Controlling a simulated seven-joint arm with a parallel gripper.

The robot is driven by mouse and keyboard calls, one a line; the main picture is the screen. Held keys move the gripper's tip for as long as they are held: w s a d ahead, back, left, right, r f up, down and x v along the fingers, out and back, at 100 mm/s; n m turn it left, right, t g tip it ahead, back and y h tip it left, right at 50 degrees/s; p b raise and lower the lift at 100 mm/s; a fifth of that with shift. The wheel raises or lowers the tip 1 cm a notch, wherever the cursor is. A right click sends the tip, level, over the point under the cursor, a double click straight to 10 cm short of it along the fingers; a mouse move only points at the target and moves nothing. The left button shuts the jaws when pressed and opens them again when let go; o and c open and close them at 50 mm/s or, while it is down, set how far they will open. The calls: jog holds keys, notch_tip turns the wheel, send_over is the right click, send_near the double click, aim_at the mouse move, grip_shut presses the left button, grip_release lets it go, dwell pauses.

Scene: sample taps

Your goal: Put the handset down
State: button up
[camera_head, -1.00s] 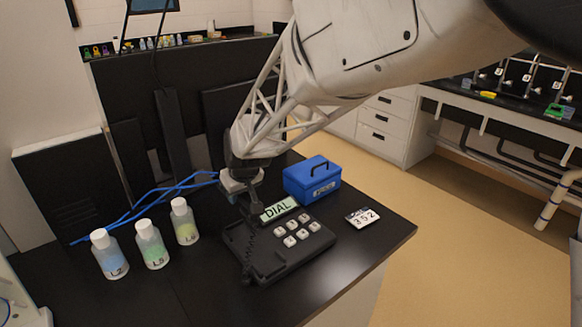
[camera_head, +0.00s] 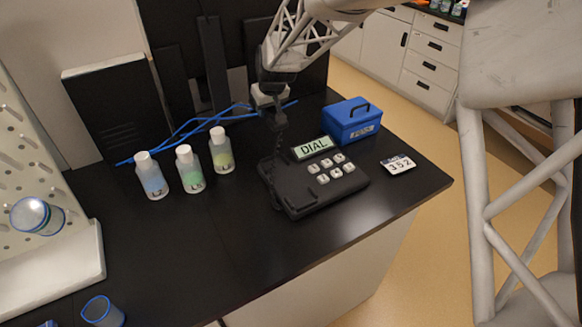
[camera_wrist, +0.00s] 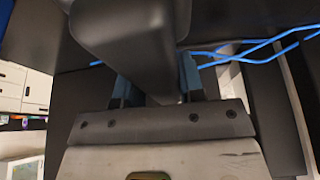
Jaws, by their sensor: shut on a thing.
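My gripper (camera_head: 270,96) is shut on a dark handset (camera_wrist: 140,40), which fills the upper middle of the wrist view between the blue-edged fingers. In the head view the handset (camera_head: 276,118) is small and dark against the black bench, above the back left part of the phone base. A dark coiled cord hangs near it. The black phone base (camera_head: 298,205) lies on the bench, with several pale keys and a green display (camera_head: 314,148) reading DIAL. I cannot tell whether the handset touches the base.
Several labelled bottles (camera_head: 190,172) stand left of the phone. A blue box (camera_head: 351,124) and a number card (camera_head: 397,164) reading 352 are to its right. Blue cables (camera_head: 190,130) lie behind. A pegboard (camera_head: 35,200) stands far left.

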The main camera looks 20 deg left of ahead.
send_over(267, 141)
jog(key=shift+s+d+f, duration=0.1)
jog(key=shift+d+f, duration=0.05)
jog(key=shift+f, duration=0.9)
jog(key=shift+s+d+f, duration=0.1)
jog(key=shift+d+f, duration=0.05)
jog(key=shift+f, duration=0.85)
jog(key=shift+d+f, duration=0.15)
jog(key=shift+f, duration=0.9)
jog(key=shift+f, duration=1.85)
jog(key=shift+f, duration=0.3)
jog(key=o, duration=1.1)
jog(key=shift+f, duration=0.1)
jog(key=shift+c, duration=0.2)
jog(key=shift+s, duration=0.1)
